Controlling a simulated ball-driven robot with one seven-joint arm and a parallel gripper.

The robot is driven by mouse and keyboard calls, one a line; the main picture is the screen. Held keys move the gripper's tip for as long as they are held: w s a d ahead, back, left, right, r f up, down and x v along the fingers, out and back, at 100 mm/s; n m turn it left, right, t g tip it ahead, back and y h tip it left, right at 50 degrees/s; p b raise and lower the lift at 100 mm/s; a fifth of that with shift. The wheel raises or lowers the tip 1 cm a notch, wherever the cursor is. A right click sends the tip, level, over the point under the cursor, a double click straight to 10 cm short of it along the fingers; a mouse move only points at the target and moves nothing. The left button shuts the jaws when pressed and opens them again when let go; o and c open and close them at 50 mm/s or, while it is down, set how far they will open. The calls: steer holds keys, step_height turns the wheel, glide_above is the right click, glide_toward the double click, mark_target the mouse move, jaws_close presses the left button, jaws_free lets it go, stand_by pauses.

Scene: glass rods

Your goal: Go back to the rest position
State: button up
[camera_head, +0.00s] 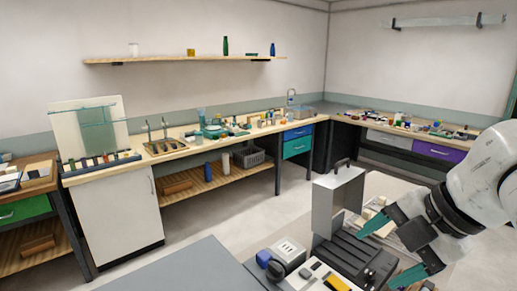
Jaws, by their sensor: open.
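My gripper (376,261) is at the lower right, at the end of my white and black arm (478,185). Its two teal fingers are spread apart with a clear gap between them. I see nothing held between them. In this view it overlaps the dark grey case (352,258) with a raised grey lid (337,203). I cannot tell how far above the case it is. No glass rod can be made out clearly.
A long wooden bench (183,146) with a sink and many small items runs along the back wall. A right-hand bench has a purple drawer (439,152). A wall shelf (185,60) holds bottles. A grey surface (190,270) is bare in front. Pale floor (240,228) lies open between.

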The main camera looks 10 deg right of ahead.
steer(key=w+a+f+m+t+y, duration=0.3)
steer(key=w+a+m, duration=0.15)
steer(key=m, duration=0.25)
step_height(320, 180, down, 12)
steer(key=s+m, duration=0.3)
steer(key=m, duration=0.4)
steer(key=s+f+m+g+h, duration=0.1)
steer(key=s+f+m, duration=0.1)
steer(key=s+f, duration=0.2)
steer(key=s+d+f+m+g+h, duration=0.1)
steer(key=s+f+m, duration=0.1)
steer(key=f, duration=0.4)
steer(key=s+f+m+g+h, duration=0.1)
steer(key=s+f+m, duration=0.1)
steer(key=s+f, duration=0.3)
steer(key=shift+s+d+f+h, duration=0.25)
steer(key=shift+s+d+h, duration=0.05)
steer(key=shift+d, duration=0.05)
steer(key=s+d+f+m+g+h, duration=0.2)
steer(key=s+d+f, duration=0.15)
steer(key=s, duration=0.35)
steer(key=s+d+f+m+g+h, duration=0.1)
steer(key=s+d+f+g, duration=0.2)
steer(key=s, duration=0.5)
step_height(320, 180, down, 11)
steer(key=t+b, duration=0.1)
steer(key=b, duration=0.9)
steer(key=shift+w+f, duration=0.15)
steer(key=shift+w, duration=0.05)
